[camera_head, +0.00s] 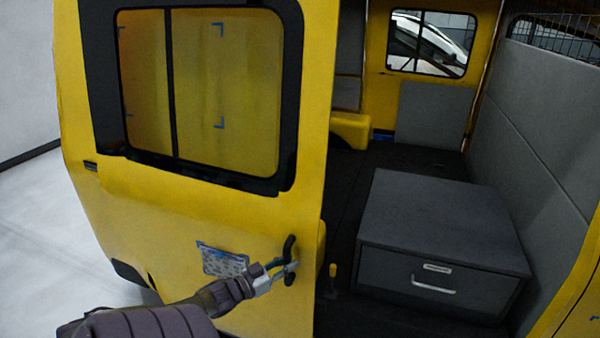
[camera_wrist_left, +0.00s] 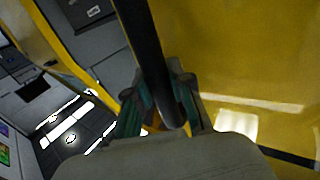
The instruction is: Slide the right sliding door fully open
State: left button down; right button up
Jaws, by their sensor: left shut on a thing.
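The yellow sliding door (camera_head: 240,215) of a van, with a dark-framed window, stands at the left in the head view. To the right of its edge a wide opening shows the van's interior. The black door handle (camera_head: 288,249) is upright near the door's right edge. My left gripper (camera_head: 287,268) is shut on this handle. In the left wrist view the dark handle bar (camera_wrist_left: 147,50) runs down between the fingers of my left gripper (camera_wrist_left: 158,112), with the yellow door panel (camera_wrist_left: 245,60) beside it. My right gripper is in neither view.
A dark grey drawer cabinet (camera_head: 440,235) with a light handle stands on the van floor right of the opening. A grey partition (camera_head: 535,130) is behind it. A patterned label (camera_head: 222,261) is on the door. Pale floor (camera_head: 45,220) lies free at the left.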

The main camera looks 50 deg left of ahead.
pick_arm(q)
jog(key=shift+s+a, duration=0.4)
jog(key=shift+a, duration=0.05)
jog(key=c, duration=1.3)
grip_release()
jog(key=shift+a, duration=0.1)
jog(key=shift+o, duration=1.4)
jog(key=shift+s+a, duration=0.1)
jog(key=shift+s, duration=0.1)
jog(key=shift+s, duration=0.25)
jog(key=s, duration=1.1)
jog(key=shift+s, duration=0.25)
